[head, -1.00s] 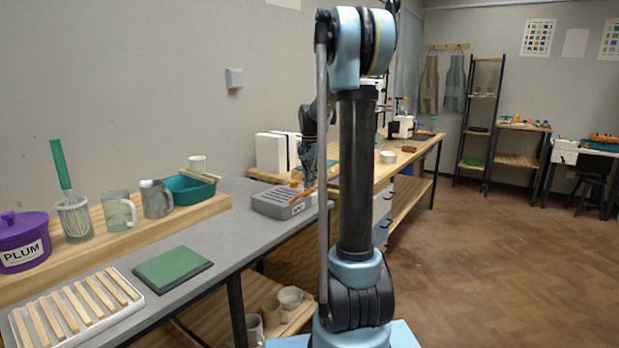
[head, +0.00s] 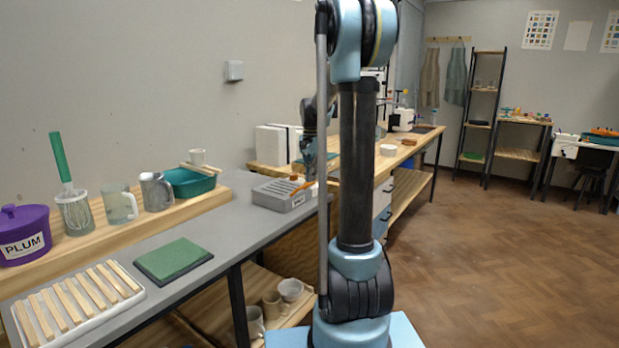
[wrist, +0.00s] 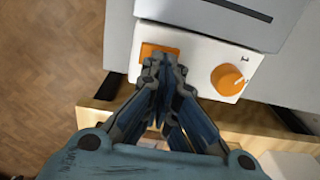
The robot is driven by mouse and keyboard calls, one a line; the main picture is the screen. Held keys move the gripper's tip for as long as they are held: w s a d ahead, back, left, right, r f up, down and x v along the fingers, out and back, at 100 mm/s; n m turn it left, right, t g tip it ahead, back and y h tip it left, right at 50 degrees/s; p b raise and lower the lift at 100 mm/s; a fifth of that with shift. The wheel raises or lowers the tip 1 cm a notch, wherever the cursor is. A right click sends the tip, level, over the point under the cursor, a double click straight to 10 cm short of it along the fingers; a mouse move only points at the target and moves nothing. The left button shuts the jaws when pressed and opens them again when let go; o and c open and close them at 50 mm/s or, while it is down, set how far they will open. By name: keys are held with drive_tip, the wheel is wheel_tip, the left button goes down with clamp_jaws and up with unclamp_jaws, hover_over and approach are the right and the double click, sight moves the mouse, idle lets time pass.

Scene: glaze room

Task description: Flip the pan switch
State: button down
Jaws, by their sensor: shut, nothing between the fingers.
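In the wrist view a pale panel carries an orange rocker switch (wrist: 160,51) at its left and a round orange knob (wrist: 227,79) at its right. My gripper (wrist: 163,66) is shut and empty. Its fingertips overlap the lower right part of the switch; I cannot tell whether they touch it. In the head view my gripper (head: 309,178) is at the right end of the slotted grey box (head: 275,193) on the grey bench. The switch cannot be made out in the head view.
The grey bench (head: 222,225) also holds a slatted white tray (head: 128,292) and a green pad (head: 174,260). Open floor lies to the right.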

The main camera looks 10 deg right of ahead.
drive_tip(key=shift+s+d+r, duration=0.15)
drive_tip(key=shift+s+d, duration=0.1)
drive_tip(key=shift+r, duration=0.1)
wheel_tip(320, 180, up, 14)
drive_tip(key=w+a, duration=0.1)
drive_tip(key=shift+w+a+f, duration=0.15)
drive_tip(key=shift+w+f, duration=0.05)
drive_tip(key=shift+w, duration=0.05)
idle(0.4)
